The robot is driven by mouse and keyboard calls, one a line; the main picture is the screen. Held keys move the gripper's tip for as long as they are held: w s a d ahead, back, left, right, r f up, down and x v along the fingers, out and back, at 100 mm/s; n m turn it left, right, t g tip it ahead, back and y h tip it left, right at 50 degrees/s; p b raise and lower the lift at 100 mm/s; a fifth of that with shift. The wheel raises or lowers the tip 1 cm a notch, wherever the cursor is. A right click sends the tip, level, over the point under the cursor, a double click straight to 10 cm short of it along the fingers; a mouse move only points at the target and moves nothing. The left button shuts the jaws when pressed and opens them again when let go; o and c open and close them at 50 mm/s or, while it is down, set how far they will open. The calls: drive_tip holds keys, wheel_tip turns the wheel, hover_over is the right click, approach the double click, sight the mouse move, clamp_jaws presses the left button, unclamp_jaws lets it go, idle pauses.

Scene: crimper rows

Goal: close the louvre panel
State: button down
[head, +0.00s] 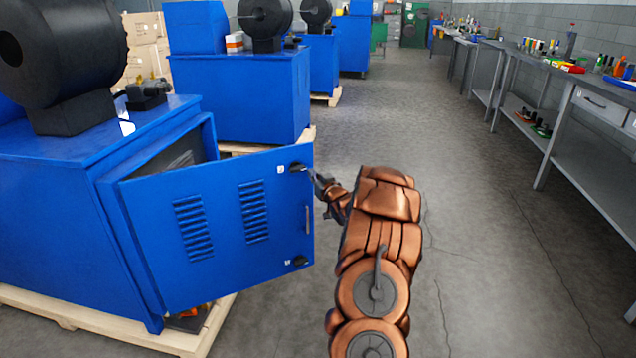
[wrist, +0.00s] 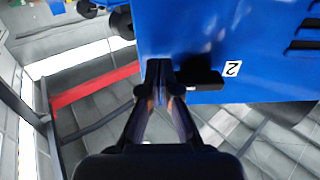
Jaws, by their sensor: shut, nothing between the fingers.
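The louvre panel (head: 222,222) is a blue door with two sets of slots, standing open from the blue crimper cabinet (head: 60,215) on the left in the head view. It has two black latches, an upper one (head: 299,168) and a lower one (head: 297,262), near its free edge. My gripper (head: 316,178) is shut and empty at the free edge, beside the upper latch. In the wrist view my gripper (wrist: 160,68) is in front of the blue panel (wrist: 250,40), close to a black latch (wrist: 200,78) and a label "2". I cannot tell whether it touches.
More blue machines (head: 247,95) stand in a row behind on wooden pallets. A pallet (head: 185,340) lies under the near cabinet. A long grey workbench (head: 590,85) with tools runs along the right. The aisle floor (head: 480,220) is clear.

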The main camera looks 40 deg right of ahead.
drive_tip(key=shift+x, duration=1)
